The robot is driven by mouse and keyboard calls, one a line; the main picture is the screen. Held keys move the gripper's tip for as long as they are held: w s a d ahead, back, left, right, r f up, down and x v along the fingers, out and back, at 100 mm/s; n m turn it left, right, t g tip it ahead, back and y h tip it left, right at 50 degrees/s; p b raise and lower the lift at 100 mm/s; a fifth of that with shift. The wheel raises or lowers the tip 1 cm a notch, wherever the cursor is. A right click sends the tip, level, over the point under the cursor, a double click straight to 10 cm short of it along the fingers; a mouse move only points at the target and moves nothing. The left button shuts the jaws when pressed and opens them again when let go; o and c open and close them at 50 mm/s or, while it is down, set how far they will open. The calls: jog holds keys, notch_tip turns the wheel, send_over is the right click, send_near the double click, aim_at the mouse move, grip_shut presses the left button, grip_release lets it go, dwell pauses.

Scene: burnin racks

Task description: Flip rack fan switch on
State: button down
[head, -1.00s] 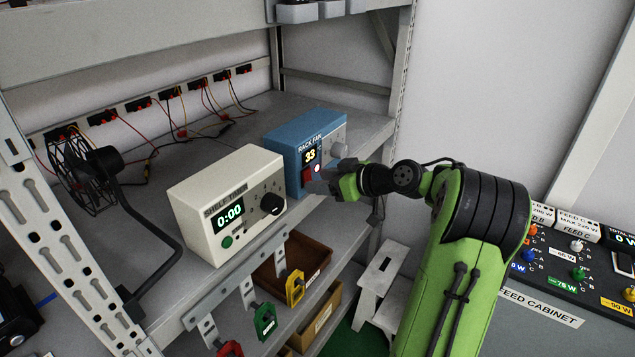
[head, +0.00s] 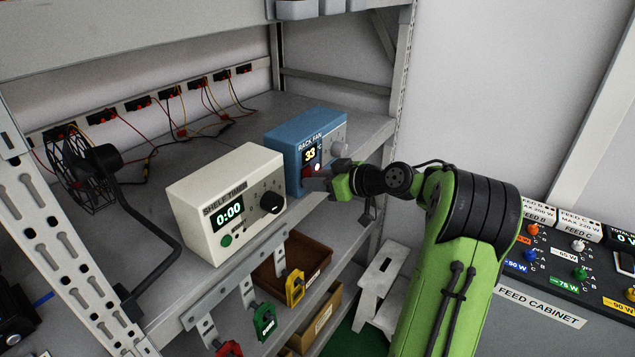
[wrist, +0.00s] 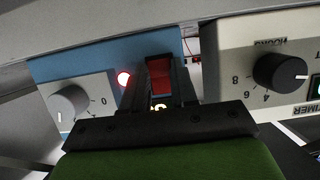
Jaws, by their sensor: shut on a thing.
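The blue rack fan box (head: 290,150) stands on the shelf, its display reading 33. Its red rocker switch (wrist: 160,75) shows in the wrist view, upside down, beside a lit red lamp (wrist: 124,78). Which way the rocker is tilted is hard to tell. The box's grey knob (wrist: 68,104) is on the other side of the lamp.
The cream shelf timer (head: 225,205), reading 0:00, stands close to the left of the fan box. A black wire-cage fan (head: 85,175) is at the far left. Coloured clips (head: 265,320) hang along the shelf's front edge. The feed cabinet (head: 560,300) is at the right.

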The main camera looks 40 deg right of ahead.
jog(key=t+b, duration=0.1)
jog(key=b, duration=0.1)
jog(key=f+t+y+b, duration=0.1)
jog(key=b, duration=0.2)
jog(key=shift+r, duration=0.15)
jog(key=c, duration=0.9)
grip_release()
jog(key=v, duration=1)
jog(key=p+v, duration=0.1)
jog(key=v, duration=0.4)
jog(key=shift+s, duration=0.45)
jog(key=shift+w, duration=0.1)
